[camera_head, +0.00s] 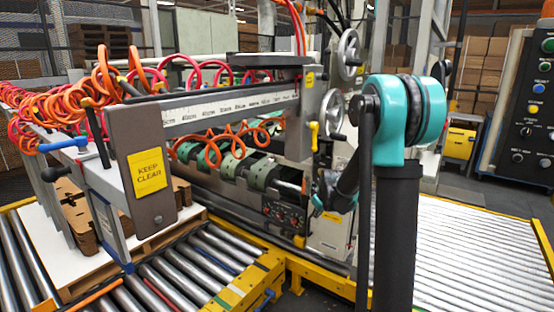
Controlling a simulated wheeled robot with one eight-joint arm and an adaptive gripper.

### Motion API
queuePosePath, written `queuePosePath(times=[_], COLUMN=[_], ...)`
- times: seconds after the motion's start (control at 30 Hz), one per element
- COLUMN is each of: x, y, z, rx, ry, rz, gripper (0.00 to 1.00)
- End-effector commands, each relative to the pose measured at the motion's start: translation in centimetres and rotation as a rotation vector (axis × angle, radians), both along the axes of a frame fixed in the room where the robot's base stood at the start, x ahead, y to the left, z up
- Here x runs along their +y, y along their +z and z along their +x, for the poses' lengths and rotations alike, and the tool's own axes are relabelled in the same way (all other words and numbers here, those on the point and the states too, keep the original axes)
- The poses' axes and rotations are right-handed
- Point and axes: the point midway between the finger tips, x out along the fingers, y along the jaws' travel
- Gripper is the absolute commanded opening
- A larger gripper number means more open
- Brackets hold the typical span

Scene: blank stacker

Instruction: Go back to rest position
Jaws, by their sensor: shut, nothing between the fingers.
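My arm rises at the right of centre in the head view, with a teal elbow joint at the top. From there it bends down and to the left. My gripper (323,188) shows small and dark at the arm's far end, in front of the stacker machine. It is shut and empty. Its fingers are hard to make out against the dark machine parts behind. I cannot tell whether it touches the machine.
Cut cardboard blanks (78,215) lie at left. Roller conveyors (465,250) flank it. A control panel (525,105) stands at right.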

Motion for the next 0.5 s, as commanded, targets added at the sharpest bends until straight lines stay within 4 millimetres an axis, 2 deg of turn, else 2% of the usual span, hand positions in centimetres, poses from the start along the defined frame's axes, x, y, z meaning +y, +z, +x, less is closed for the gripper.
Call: queuePosePath(times=[0.03,0.2,0.5], x=[-0.2,-0.7,-1.5], y=[0.6,1.5,0.8], z=[-2.4,-9.7,-22.7], rx=[0.012,0.057,0.129], ry=[-0.031,-0.15,-0.363], rz=[0.014,0.064,0.142], gripper=[0.0,0.0,0.0])
